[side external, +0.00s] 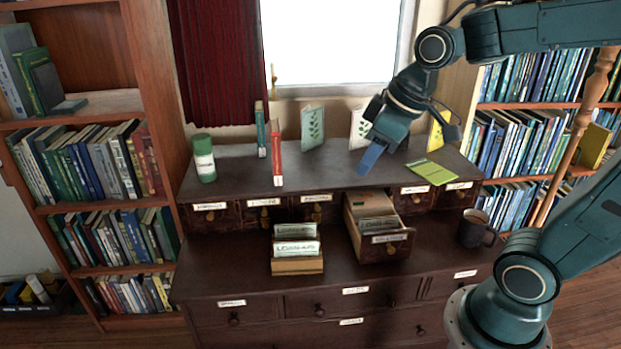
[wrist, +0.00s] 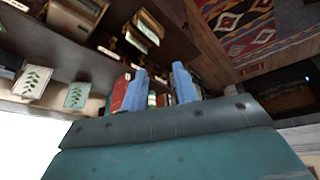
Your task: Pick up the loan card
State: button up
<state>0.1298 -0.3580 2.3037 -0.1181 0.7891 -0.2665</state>
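No single item is clearly marked as the loan card. White label-like cards (side external: 296,240) stand in a small wooden holder (side external: 297,267) on the desk's lower top. Darker cards (side external: 378,224) fill the pulled-out drawer (side external: 393,246). A yellow-green card or booklet (side external: 430,172) lies flat on the upper top, right of my gripper (side external: 369,160). My gripper hangs above the upper top, apart from all of these. In the wrist view its two blue fingers (wrist: 159,70) stand apart with nothing held between them. The holder (wrist: 142,33) also shows there.
A red book (side external: 276,152), a teal book (side external: 260,130), a green canister (side external: 204,158) and leaf-print cards (side external: 312,127) stand on the upper top. A dark mug (side external: 475,229) stands at the lower right. The lower top's left side is clear.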

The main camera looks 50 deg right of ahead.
jog(key=w+d+f+n+y, duration=0.1)
jog(key=w+d+f, duration=0.3)
jog(key=w+f, duration=0.2)
jog(key=w+d+f+n+g, duration=0.1)
jog(key=w+d+f+n, duration=0.1)
jog(key=w+d+f, duration=0.2)
jog(key=w+d+f+n+y, duration=0.1)
jog(key=w+d+f+n, duration=0.1)
jog(key=w+f, duration=0.8)
jog(key=shift+w+d+f+y, duration=0.15)
jog(key=shift+d+f+y, duration=0.15)
jog(key=shift+d, duration=0.6)
send_over(295, 226)
jog(key=s+d, duration=0.1)
jog(key=s, duration=0.1)
notch_tip(295, 226, down, 8)
jog(key=shift+w+d, duration=0.2)
jog(key=shift+x, duration=2.5)
jog(key=shift+f, duration=0.2)
